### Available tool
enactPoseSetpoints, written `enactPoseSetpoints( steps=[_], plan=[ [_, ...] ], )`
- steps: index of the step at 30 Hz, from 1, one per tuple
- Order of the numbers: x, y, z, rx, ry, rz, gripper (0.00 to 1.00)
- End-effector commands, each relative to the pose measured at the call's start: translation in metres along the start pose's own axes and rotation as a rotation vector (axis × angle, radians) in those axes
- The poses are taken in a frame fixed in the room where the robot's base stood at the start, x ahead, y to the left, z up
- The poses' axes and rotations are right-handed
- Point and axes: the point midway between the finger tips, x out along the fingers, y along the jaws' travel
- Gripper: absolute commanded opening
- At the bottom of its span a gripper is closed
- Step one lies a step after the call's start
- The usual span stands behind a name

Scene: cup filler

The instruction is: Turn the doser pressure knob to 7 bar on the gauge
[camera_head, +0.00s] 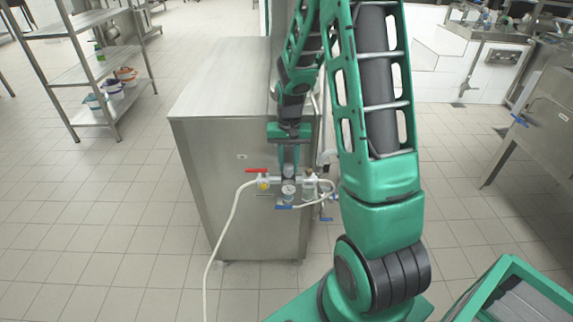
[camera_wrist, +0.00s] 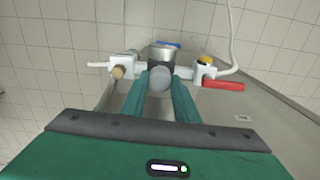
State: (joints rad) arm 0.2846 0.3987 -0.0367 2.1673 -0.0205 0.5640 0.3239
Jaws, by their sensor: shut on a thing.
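The doser pressure knob is a grey round cap, seen in the wrist view (camera_wrist: 160,79) on top of the regulator. My gripper (camera_wrist: 160,92) comes down from above with its two green fingers on either side of the knob, shut on it. In the head view my gripper (camera_head: 288,170) points down at the regulator and its fingers cover most of the knob. The gauge (camera_head: 288,189) is a small white dial on the front of the regulator, just below the fingers. Its needle and numbers are too small to read. In the wrist view the gauge face is not visible.
A red valve handle (camera_head: 256,170) and yellow fitting (camera_head: 263,184) sit left of the regulator. A blue handle (camera_head: 284,207) lies below the gauge. A white hose (camera_head: 226,225) runs down to the floor. The steel cabinet (camera_head: 210,140) stands close behind; tiled floor is free at left.

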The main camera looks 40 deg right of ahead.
Motion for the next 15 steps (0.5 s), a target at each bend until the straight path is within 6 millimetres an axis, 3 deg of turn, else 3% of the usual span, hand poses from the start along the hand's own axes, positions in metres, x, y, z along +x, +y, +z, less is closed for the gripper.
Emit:
enactPoseSetpoints(
  steps=[15],
  plan=[
    [-0.0006,-0.0027,0.0006,0.326,0.0,-0.004,0.05]
  ],
)
